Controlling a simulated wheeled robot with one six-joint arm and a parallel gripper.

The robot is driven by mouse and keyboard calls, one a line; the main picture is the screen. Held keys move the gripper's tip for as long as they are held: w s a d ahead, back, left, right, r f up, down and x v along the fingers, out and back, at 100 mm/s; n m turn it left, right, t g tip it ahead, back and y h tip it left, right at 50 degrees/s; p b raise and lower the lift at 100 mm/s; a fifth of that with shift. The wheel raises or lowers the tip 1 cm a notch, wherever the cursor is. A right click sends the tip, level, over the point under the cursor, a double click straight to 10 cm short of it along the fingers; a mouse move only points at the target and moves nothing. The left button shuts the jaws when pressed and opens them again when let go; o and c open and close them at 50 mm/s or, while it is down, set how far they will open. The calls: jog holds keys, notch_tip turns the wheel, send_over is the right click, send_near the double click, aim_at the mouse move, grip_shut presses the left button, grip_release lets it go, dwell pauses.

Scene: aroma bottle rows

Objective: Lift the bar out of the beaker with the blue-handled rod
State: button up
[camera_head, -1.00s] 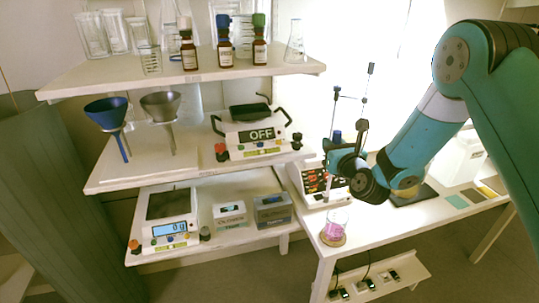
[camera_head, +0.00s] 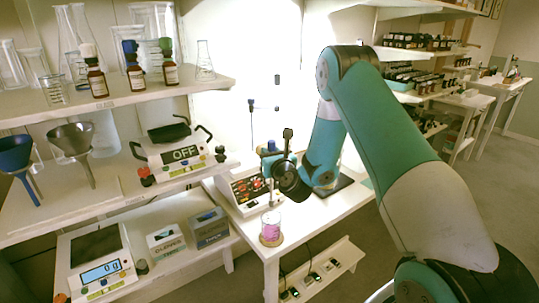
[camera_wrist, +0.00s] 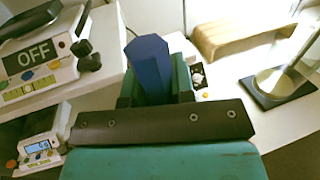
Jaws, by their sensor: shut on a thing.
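My gripper (camera_head: 271,165) is shut on the rod's blue handle (camera_head: 271,146). The wrist view shows the blue six-sided handle (camera_wrist: 150,68) upright between the jaws. The rod's thin shaft (camera_head: 270,190) hangs down above the glass beaker (camera_head: 271,228). Its lower end is near the beaker's mouth; I cannot tell how far it reaches inside. The beaker holds pink liquid and stands on a round cork-coloured base near the bench's front edge. I cannot make out the bar in the liquid. The beaker is not visible in the wrist view.
A white device with red displays (camera_head: 245,191) stands close behind the beaker. Shelves at left hold brown bottles (camera_head: 135,75), funnels (camera_head: 75,145), an OFF-labelled hotplate (camera_head: 182,154) and a scale (camera_head: 100,262). A thin stand (camera_head: 252,120) rises behind my gripper.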

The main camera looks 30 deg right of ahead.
aim_at(272, 190)
jog(key=shift+f+b, duration=6.3)
jog(key=shift+b, duration=0.05)
jog(key=shift+r, duration=0.1)
jog(key=shift+r+p, duration=6.85)
jog(key=shift+p, duration=0.25)
jog(key=shift+d, duration=0.1)
